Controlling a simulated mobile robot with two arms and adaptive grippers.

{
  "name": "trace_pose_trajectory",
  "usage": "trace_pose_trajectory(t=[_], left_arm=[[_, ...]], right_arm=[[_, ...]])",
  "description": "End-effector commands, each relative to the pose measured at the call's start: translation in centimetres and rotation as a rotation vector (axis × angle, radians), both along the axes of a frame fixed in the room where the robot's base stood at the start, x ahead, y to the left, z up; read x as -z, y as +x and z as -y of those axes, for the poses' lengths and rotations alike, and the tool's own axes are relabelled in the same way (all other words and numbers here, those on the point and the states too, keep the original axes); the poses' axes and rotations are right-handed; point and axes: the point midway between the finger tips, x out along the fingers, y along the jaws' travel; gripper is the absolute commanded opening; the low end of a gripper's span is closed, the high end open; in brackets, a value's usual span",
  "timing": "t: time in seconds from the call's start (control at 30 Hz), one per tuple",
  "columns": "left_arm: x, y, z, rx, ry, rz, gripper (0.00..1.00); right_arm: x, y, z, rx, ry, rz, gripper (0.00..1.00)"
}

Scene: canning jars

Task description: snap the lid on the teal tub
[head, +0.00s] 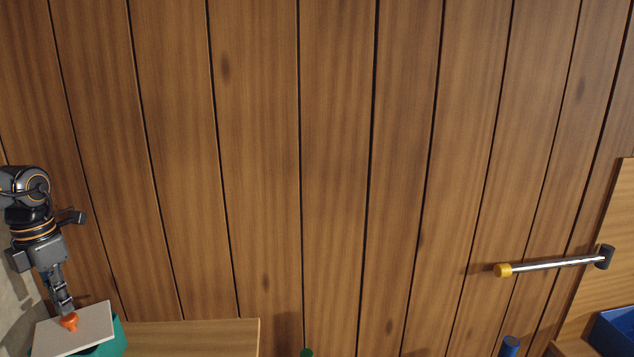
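A light grey flat lid (95,330) with an orange knob (69,321) is at the lower left. My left gripper (66,312) comes down from above, its narrow fingers closed at the knob. The teal tub (118,335) is under the lid, with part of its side showing along the right and bottom edges. The lid looks shifted to the left of the tub. I cannot tell whether it touches the rim. Most of the tub is hidden by the lid, and its base is cut off by the frame. My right gripper is not in view.
A wooden surface (200,338) lies right of the tub. A bar with a yellow end (503,270) is at the right. A blue bin (615,332), a blue object (509,346) and a green tip (306,353) show along the bottom. Plank boards fill the background.

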Motion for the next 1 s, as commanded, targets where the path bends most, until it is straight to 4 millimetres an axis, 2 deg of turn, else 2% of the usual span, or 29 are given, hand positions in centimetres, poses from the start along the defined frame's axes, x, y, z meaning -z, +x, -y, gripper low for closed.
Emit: trace_pose_trajectory(t=[0.03,0.7,1.0], left_arm=[[-0.7,0.0,0.0,0.0,0.001,0.001,0.0],[-5.4,0.0,0.0,0.0,0.001,0.001,0.0],[-5.9,0.0,0.0,0.0,0.001,0.001,0.0]], right_arm=[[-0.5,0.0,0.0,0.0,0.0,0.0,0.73],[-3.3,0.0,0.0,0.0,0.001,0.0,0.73],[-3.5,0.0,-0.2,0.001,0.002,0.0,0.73]])
